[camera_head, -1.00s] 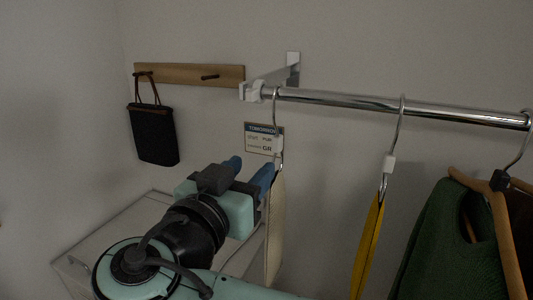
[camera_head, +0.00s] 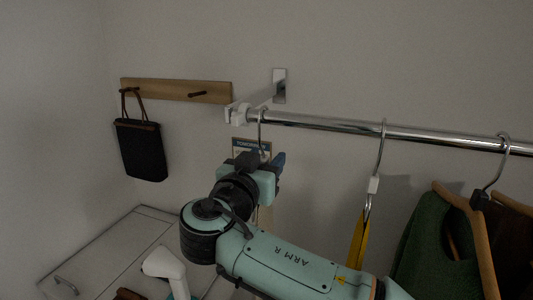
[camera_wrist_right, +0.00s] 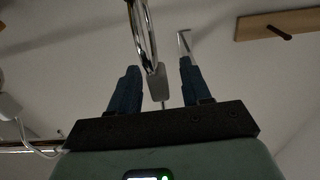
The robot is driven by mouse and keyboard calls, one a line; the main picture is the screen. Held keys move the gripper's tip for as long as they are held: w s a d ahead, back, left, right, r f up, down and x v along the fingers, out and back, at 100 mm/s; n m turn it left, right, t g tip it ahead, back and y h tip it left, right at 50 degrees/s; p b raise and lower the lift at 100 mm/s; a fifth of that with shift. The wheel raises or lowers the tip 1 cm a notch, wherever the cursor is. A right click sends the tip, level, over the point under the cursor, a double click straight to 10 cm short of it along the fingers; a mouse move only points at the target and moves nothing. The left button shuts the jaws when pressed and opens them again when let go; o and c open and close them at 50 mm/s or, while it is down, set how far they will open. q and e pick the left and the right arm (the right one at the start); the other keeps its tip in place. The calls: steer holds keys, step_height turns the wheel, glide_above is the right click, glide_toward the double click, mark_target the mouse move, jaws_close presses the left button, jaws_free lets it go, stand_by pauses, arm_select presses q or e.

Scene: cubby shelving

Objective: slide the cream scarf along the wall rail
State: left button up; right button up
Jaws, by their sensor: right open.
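The cream scarf (camera_head: 265,220) hangs from a metal hook (camera_head: 261,130) near the left end of the chrome wall rail (camera_head: 330,124). Most of the scarf is hidden behind my right arm in the head view. My right gripper (camera_head: 266,160) is open just below that hook. In the right wrist view, a grey clip (camera_wrist_right: 157,84) under a metal ring stands between the two blue fingers (camera_wrist_right: 159,88), with a gap on each side. My left gripper is not in view.
A yellow item (camera_head: 358,240) hangs from another hook, right of the scarf. A green garment (camera_head: 437,245) hangs farther right. A wooden peg board (camera_head: 175,90) with a dark bag (camera_head: 140,150) is at left, above a pale cabinet (camera_head: 110,255). The rail between the first two hooks is clear.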

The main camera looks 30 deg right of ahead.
steer(key=shift+w+d, duration=0.35)
steer(key=shift+d, duration=0.1)
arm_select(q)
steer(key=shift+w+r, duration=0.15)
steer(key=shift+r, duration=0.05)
arm_select(e)
jaws_close()
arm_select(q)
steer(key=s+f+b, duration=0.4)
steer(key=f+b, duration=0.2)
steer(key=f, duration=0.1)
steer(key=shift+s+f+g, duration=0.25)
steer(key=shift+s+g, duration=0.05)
arm_select(e)
steer(key=s+d, duration=0.8)
steer(key=s, duration=0.1)
steer(key=shift+s, duration=0.25)
